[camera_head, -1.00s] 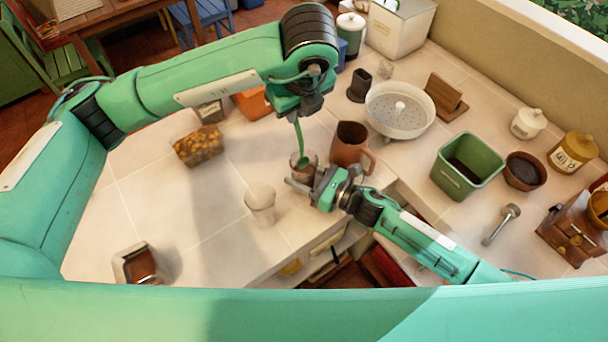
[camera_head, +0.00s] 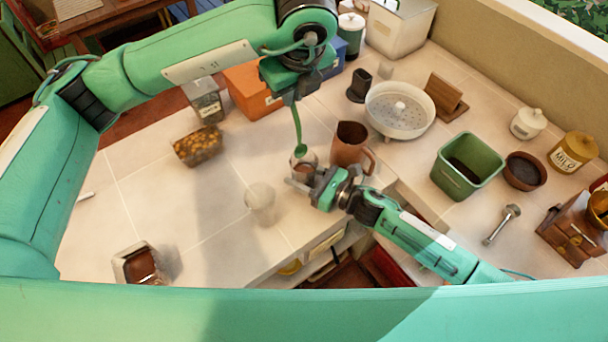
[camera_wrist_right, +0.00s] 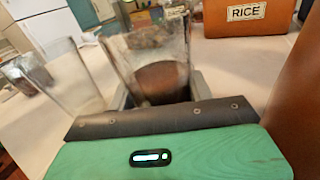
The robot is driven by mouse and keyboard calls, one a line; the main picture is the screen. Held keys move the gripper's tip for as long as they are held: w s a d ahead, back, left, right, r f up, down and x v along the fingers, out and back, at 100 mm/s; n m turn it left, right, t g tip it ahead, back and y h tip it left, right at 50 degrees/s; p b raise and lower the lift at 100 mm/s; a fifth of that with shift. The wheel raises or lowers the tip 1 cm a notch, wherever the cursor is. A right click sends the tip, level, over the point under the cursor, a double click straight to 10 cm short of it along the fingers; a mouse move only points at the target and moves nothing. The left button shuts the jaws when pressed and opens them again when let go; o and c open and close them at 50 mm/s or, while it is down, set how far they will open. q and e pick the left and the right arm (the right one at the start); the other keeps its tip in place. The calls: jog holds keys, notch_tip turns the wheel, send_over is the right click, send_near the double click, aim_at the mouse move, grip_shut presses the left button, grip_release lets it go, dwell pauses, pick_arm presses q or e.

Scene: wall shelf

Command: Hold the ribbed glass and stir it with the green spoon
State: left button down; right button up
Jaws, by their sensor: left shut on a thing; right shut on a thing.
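My right gripper (camera_head: 312,182) is shut on a clear glass (camera_head: 303,163) with brown contents near the counter's front edge. The glass fills the middle of the right wrist view (camera_wrist_right: 158,60), with the dark brown contents low inside; its ribs are too blurred to make out. My left gripper (camera_head: 292,94) is above, shut on the green spoon (camera_head: 297,125). The spoon hangs nearly upright, bowl down. Its bowl shows at the glass's far rim in the head view; I cannot tell whether it is above or inside. The spoon is not discernible in the right wrist view.
A second clear glass (camera_head: 260,198) stands to the left, also in the right wrist view (camera_wrist_right: 60,80). A brown pitcher (camera_head: 350,148) stands close behind right. A white colander (camera_head: 400,112), a green bin (camera_head: 467,168) and an orange box (camera_head: 250,92) stand farther off. The left counter is mostly clear.

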dwell(0.4)
pick_arm(q)
jog(key=shift+r, duration=2.5)
jog(key=w+a+f+n+g+h, duration=0.1)
jog(key=a+f+n+g+h, duration=0.2)
jog(key=a+f+h, duration=0.4)
jog(key=w+a+f+n+g+h, duration=0.2)
jog(key=a+f+n+h, duration=0.4)
jog(key=a, duration=0.3)
jog(key=shift+w+a+f+g+h, duration=0.25)
jog(key=shift+f+g+h, duration=0.2)
jog(key=shift+h, duration=0.35)
pick_arm(e)
jog(key=o, duration=1.3)
